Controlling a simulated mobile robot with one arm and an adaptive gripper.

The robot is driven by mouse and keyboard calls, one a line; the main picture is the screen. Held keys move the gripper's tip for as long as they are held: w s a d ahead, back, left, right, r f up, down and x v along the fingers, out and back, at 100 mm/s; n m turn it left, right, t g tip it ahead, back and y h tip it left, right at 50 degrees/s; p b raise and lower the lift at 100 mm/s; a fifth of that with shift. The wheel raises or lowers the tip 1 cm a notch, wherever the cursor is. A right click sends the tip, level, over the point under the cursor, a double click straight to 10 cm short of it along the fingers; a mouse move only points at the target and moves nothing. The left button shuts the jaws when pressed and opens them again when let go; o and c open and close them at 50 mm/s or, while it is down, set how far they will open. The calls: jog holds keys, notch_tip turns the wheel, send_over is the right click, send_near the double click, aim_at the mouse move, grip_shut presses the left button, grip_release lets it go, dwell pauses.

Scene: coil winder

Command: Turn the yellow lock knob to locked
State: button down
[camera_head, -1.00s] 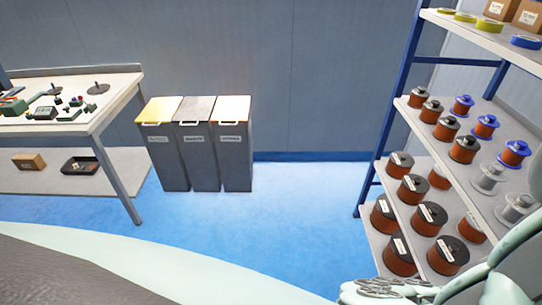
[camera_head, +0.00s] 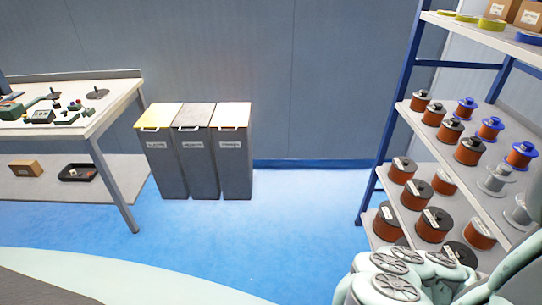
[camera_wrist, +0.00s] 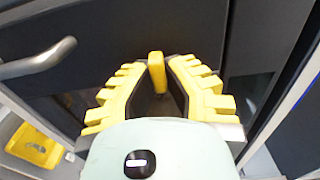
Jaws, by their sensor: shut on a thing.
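The yellow lock knob (camera_wrist: 156,68) stands out from a dark panel in the wrist view, as a narrow upright bar in that picture. My gripper (camera_wrist: 157,78), with its yellow ridged fingers and dark inner pads, is shut on the knob, which sits between the fingertips. The knob's base and any lock marking are hidden or too dark to read. The knob does not show in the head view.
A grey bar handle (camera_wrist: 38,60) juts from the dark panel (camera_wrist: 105,35) left of my fingers. A yellow object (camera_wrist: 35,148) lies lower left. In the head view, bins (camera_head: 203,163), a workbench (camera_head: 110,112) and a spool rack (camera_head: 398,85) stand around clear blue floor.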

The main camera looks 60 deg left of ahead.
jog(key=c, duration=1)
grip_release()
